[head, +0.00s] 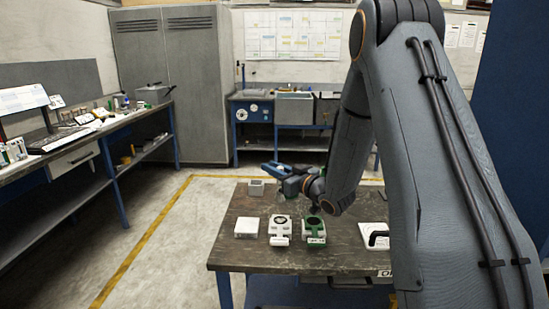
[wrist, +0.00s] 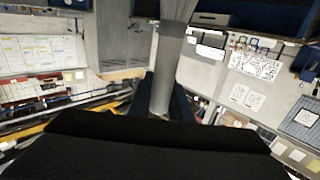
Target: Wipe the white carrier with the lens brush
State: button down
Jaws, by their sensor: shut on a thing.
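The white carrier (head: 280,238) sits on the work table, with a round dark-centred opening toward its far end. My gripper (head: 290,185) is above the table, behind the white carrier and apart from it. In the wrist view my gripper (wrist: 165,105) is shut on a grey round shaft with a lighter lower part, which I take to be the lens brush (wrist: 171,65). The brush's tip is not clear in either view. In the head view the brush is too small to make out.
A green carrier (head: 314,240) stands just right of the white one. A white block (head: 246,228) is to its left, and a small grey open box (head: 256,187) behind. A white piece with a black handle (head: 373,236) lies right. The table's (head: 225,250) front left is bare.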

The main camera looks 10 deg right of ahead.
notch_tip(320, 180, up, 2)
jog(key=shift+r+p, duration=0.25)
jog(key=shift+p, duration=0.35)
jog(key=shift+d, duration=0.1)
